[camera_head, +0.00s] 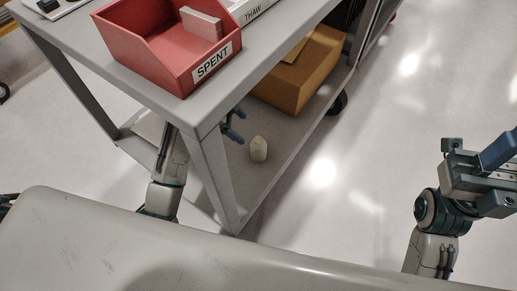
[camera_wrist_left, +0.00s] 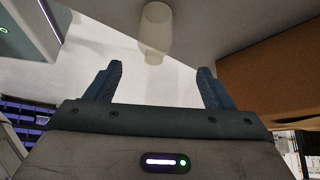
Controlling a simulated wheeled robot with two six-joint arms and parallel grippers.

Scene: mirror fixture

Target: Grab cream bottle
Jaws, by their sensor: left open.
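The cream bottle (camera_head: 258,149) stands on the lower shelf of the grey cart, near its front edge. My left gripper (camera_head: 235,125) reaches in under the cart's top, beside the bottle and to its left, apart from it. The cart's leg hides part of my left arm. In the left wrist view the bottle (camera_wrist_left: 155,32) is beyond the open fingertips (camera_wrist_left: 160,75), roughly centred between them, with nothing held.
The cart's lower shelf (camera_head: 240,185) also holds a brown cardboard box (camera_head: 305,75) behind the bottle. A red bin (camera_head: 170,45) labelled SPENT stands on the cart top, beside a white THAW container (camera_head: 255,12). A cart leg (camera_head: 215,180) stands close to my left arm. Floor at right is clear.

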